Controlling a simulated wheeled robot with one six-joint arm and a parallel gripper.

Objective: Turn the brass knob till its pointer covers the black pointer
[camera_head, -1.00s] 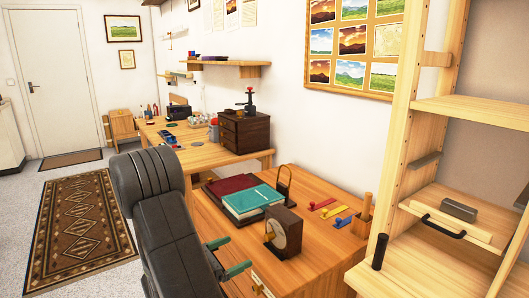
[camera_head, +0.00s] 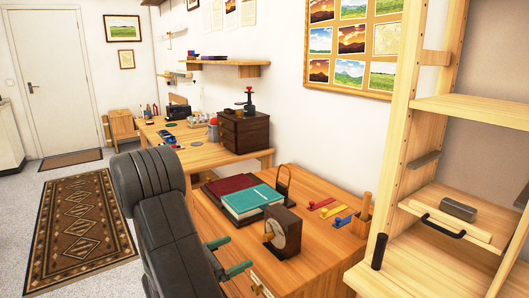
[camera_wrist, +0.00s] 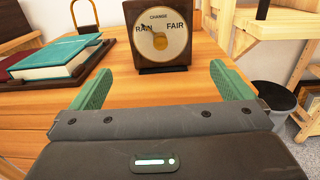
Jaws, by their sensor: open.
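The barometer (camera_head: 285,230) is a dark block with a round pale dial, standing upright on the wooden desk. In the wrist view the barometer (camera_wrist: 133,60) faces me, with RAIN at left, CHANGE at top and FAIR at right. The round brass knob (camera_wrist: 160,41) sits at the dial's centre. A small dark mark near RAIN may be the black pointer; the brass pointer is too small to tell. My gripper (camera_wrist: 160,72) is open and empty, its green fingers spread in front of and below the dial. In the head view my gripper (camera_head: 228,256) is left of the barometer, apart from it.
A teal book (camera_wrist: 57,57) lies on a dark tray left of the barometer, beside a red book (camera_head: 231,184). A brass-coloured arch (camera_head: 284,180) stands behind. Coloured tags (camera_head: 332,212) lie to the right. Wooden shelving (camera_head: 400,150) stands at the right. The desk before the dial is clear.

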